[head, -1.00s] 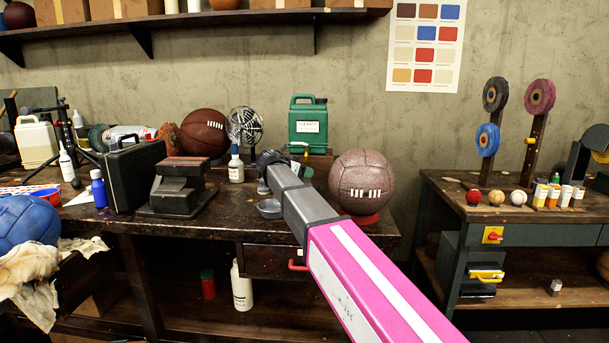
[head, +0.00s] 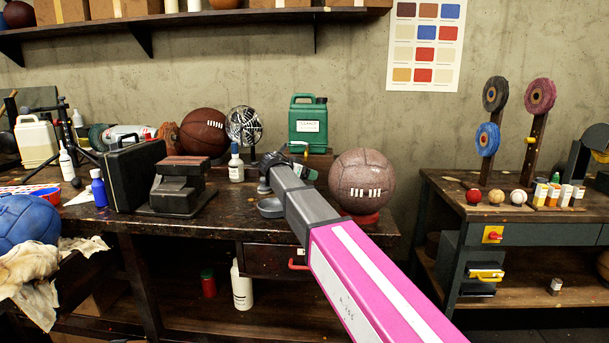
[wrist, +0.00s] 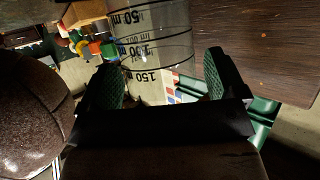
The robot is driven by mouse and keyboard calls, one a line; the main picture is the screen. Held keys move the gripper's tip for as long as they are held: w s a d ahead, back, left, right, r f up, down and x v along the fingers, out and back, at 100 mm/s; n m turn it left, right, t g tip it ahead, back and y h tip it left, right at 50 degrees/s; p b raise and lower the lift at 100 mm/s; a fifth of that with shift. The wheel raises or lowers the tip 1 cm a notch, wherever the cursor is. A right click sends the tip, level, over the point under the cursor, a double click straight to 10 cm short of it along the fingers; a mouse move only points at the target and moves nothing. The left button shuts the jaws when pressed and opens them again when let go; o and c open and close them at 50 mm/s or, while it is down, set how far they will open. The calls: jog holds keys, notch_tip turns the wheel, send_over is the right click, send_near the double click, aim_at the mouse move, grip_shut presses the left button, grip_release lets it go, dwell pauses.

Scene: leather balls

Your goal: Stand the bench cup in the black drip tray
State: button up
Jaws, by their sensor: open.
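The bench cup (wrist: 150,30) is clear with black measuring marks. In the wrist view it stands between the fingers of my gripper (wrist: 162,62), with bare space showing beside the right finger. The fingers have green ridged pads and are spread apart. In the head view my arm reaches over the dark bench, and its end is by the brown ball; I cannot make out the cup there. A small dark grey dish (head: 270,208) sits on the bench left of my arm. I cannot tell a black drip tray for certain.
A brown ball (head: 362,182) on a red ring stands just right of my arm. A green canister (head: 308,122) and a small fan (head: 243,126) stand behind.

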jog(key=v, duration=1.2)
